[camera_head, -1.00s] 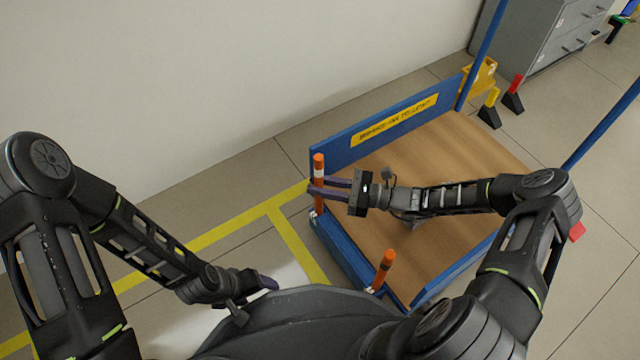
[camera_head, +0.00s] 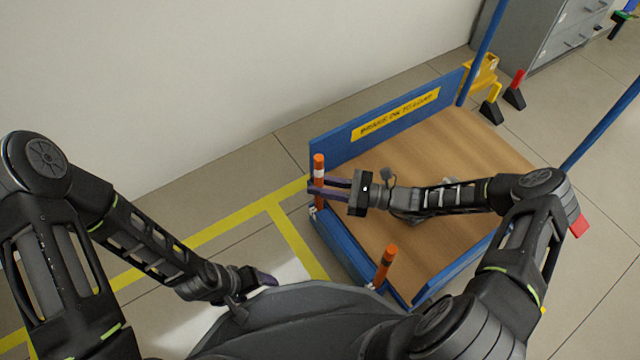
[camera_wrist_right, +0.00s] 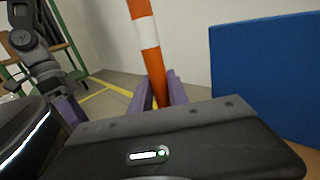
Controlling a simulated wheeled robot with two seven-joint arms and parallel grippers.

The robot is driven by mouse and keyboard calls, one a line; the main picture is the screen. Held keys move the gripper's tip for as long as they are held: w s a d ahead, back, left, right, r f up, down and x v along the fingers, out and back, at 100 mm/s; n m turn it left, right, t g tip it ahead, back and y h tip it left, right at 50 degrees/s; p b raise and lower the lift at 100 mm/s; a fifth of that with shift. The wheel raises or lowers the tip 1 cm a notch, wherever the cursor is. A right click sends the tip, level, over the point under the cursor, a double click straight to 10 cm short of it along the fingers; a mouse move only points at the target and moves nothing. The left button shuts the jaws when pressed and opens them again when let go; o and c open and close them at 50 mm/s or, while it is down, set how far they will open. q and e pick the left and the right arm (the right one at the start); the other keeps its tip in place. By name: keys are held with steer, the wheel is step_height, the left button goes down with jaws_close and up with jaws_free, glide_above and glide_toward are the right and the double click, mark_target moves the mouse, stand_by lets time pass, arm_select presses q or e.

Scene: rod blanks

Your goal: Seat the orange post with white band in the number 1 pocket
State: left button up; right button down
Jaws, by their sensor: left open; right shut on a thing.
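The orange post with white band (camera_head: 319,171) stands about upright at the near left corner of the blue cart (camera_head: 340,254). My right gripper (camera_head: 316,188) is shut on it below the band. In the right wrist view the post (camera_wrist_right: 146,33) rises between the purple fingers (camera_wrist_right: 159,98), leaning slightly. Its lower end is partly hidden, so I cannot tell whether it is in a pocket. No pocket number is readable. My left gripper (camera_head: 268,281) is open and empty, low beside my body, away from the post.
A second orange post (camera_head: 386,262) stands at the cart's near edge, tilted slightly. The wooden deck (camera_head: 450,150) is clear apart from my right arm above it. A blue end board (camera_head: 375,135) lines the wall side. Yellow and red posts on black stands (camera_head: 514,98) are beyond.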

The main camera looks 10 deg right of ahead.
steer(key=shift+f+b, duration=0.3)
steer(key=shift+f, duration=0.15)
steer(key=c, duration=1.2)
jaws_free()
steer(key=shift+d, duration=0.1)
steer(key=p+v, duration=0.2)
steer(key=v, duration=0.4)
steer(key=shift+d, duration=0.3)
steer(key=shift+s+d, duration=0.3)
steer(key=shift+d, duration=0.15)
